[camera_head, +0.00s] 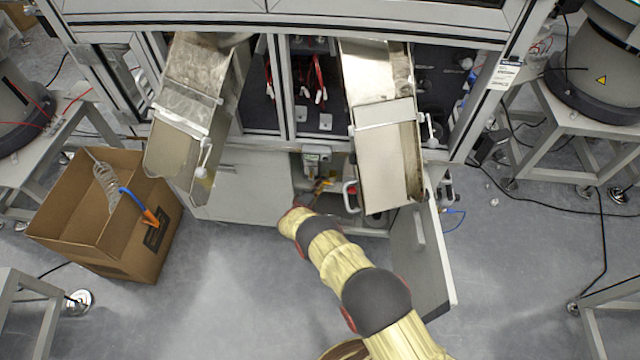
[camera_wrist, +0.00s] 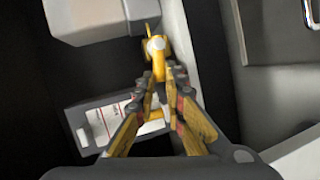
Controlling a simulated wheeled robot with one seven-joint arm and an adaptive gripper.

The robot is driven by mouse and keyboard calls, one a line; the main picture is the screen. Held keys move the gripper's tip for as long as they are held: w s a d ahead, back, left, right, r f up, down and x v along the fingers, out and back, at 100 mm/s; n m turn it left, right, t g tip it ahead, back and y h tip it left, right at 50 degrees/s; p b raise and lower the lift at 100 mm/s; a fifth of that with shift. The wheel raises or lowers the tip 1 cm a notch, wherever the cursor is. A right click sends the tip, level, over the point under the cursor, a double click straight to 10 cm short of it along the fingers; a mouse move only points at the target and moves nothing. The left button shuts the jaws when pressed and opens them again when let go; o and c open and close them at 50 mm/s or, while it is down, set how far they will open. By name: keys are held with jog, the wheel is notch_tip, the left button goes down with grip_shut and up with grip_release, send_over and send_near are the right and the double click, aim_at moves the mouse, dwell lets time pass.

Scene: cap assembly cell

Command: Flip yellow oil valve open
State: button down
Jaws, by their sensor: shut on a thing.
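The yellow oil valve (camera_wrist: 154,47) shows in the wrist view, just under a grey box-shaped body. Its lever reaches down between the two fingertips of my gripper (camera_wrist: 161,82), which are shut on it. In the head view the yellow valve (camera_head: 323,185) is a small patch inside the open lower cabinet, below a grey unit. My gripper (camera_head: 310,196) reaches into that opening, and my wrist partly hides it. The lever's exact angle is hard to tell.
An open cabinet door (camera_head: 422,262) stands right of my arm. Two metal chutes (camera_head: 186,118) and (camera_head: 385,140) hang above. A cardboard box (camera_head: 105,225) sits on the floor at left. In the wrist view a labelled unit (camera_wrist: 115,118) lies behind the fingers.

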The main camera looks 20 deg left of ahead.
jog(key=c, duration=2.1)
grip_release()
jog(key=shift+c, duration=0.2)
jog(key=v, duration=1.2)
